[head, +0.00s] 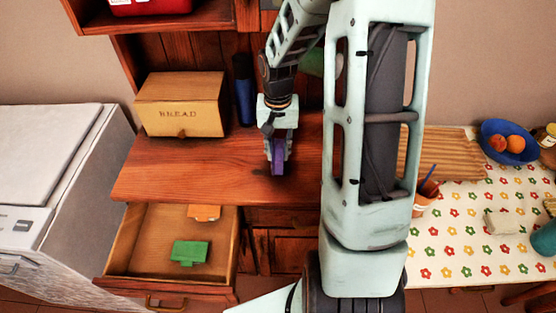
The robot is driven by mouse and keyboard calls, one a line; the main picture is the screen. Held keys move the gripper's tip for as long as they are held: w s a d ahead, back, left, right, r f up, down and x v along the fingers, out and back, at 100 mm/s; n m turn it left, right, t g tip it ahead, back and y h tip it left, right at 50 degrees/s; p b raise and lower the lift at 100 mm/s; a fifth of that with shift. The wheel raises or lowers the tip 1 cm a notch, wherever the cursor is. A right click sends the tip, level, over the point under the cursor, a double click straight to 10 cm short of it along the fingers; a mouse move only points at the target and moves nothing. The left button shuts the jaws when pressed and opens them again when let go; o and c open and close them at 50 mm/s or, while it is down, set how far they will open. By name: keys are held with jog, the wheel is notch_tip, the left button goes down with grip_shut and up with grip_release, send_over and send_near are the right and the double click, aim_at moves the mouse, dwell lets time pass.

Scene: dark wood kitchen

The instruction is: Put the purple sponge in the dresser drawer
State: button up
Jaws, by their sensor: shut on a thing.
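My gripper (276,150) is shut on the purple sponge (278,158), above the wooden top of the dresser (170,183). I cannot tell whether the sponge touches that surface. The dresser drawer (122,250) is pulled open below and to the left of my gripper. Inside it lie a green item (189,252) and an orange item (204,212), with bare drawer floor around them.
A bread box (180,105) and a dark blue bottle-like object (244,90) stand at the back of the dresser top. A white appliance (50,165) is at left. A flowered table (450,240) with a blue fruit bowl (490,128) is at right.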

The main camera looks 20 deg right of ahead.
jog(key=shift+f+b, duration=0.6)
jog(key=shift+f, duration=0.8)
jog(key=shift+s+f, duration=0.1)
jog(key=shift+f, duration=0.05)
jog(key=o, duration=0.8)
jog(key=shift+c, duration=0.2)
